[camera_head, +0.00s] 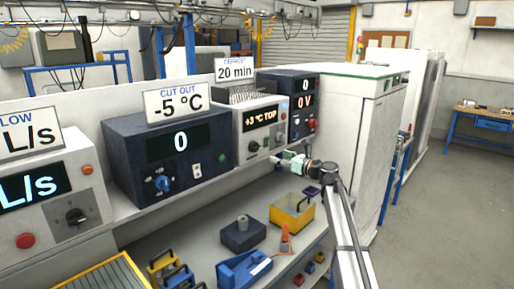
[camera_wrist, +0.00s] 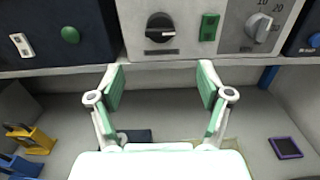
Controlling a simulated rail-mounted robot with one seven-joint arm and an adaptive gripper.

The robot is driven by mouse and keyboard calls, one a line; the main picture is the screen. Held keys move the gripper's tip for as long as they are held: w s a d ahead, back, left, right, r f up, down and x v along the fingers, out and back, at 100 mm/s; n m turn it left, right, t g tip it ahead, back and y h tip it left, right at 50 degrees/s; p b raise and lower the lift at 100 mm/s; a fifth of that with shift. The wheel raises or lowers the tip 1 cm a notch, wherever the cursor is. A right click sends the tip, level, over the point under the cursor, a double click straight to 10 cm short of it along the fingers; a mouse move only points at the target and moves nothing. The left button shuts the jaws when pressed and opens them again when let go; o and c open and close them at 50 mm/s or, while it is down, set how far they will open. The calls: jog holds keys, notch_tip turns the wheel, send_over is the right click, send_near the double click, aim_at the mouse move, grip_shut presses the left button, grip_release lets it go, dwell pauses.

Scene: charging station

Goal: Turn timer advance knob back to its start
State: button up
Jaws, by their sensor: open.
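A white unit with a "+3 °C TOP" display (camera_head: 262,119) stands on the shelf under a "20 min" sign (camera_head: 235,69). In the wrist view its front carries a black knob (camera_wrist: 160,27) with a white mark, a green rocker switch (camera_wrist: 208,27) and a grey dial (camera_wrist: 259,27) with a "10 20" scale. I cannot tell by label which is the timer advance knob. My gripper (camera_wrist: 161,82) is open and empty, below and in front of the black knob, touching nothing visible. In the head view my gripper (camera_head: 290,160) is near the shelf edge.
A dark "0" unit (camera_head: 170,150) stands left and a dark "0 V" unit (camera_head: 303,100) right. The shelf edge (camera_wrist: 150,68) runs below the panels. A yellow bin (camera_head: 292,213), a blue tool (camera_head: 243,269) and a white cabinet (camera_head: 345,130) are nearby.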

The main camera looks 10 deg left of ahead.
aim_at(258, 148)
jog(key=p+x, duration=0.3)
jog(key=x, duration=0.9)
jog(key=shift+w+a+r, duration=0.1)
jog(key=shift+w+a+p, duration=0.3)
jog(key=shift+a+p, duration=0.05)
jog(key=shift+a, duration=0.15)
jog(key=shift+c, duration=0.4)
jog(key=c, duration=1.1)
